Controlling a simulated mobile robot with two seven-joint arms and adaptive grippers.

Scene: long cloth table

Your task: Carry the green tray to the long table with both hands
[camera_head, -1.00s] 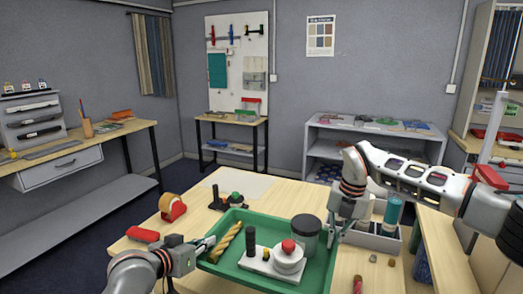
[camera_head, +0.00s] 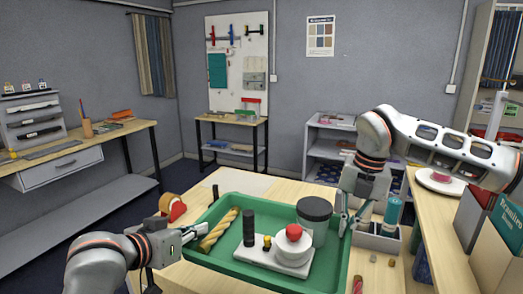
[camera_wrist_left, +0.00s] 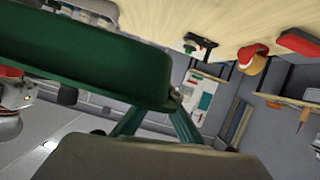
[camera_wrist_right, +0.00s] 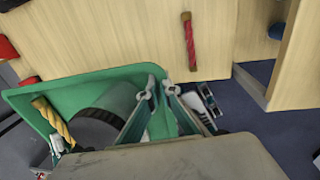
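The green tray (camera_head: 335,268) is in the middle of the head view, raised above the wooden workbench. It carries a yellow twisted piece (camera_head: 219,230), a black cylinder (camera_head: 249,228), a dark-lidded jar (camera_head: 314,212) and a white plate (camera_head: 272,256) with a red-topped round part. My left gripper (camera_head: 202,234) is shut on the tray's left rim. My right gripper (camera_head: 346,224) is shut on its right rim; the right wrist view shows the fingers (camera_wrist_right: 162,92) either side of the rim. No table with a cloth can be made out.
The workbench (camera_head: 215,184) is below the tray, with a red tape dispenser (camera_head: 171,207) and a grey organiser (camera_head: 377,240) near it. A desk (camera_head: 60,165) runs along the left wall.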

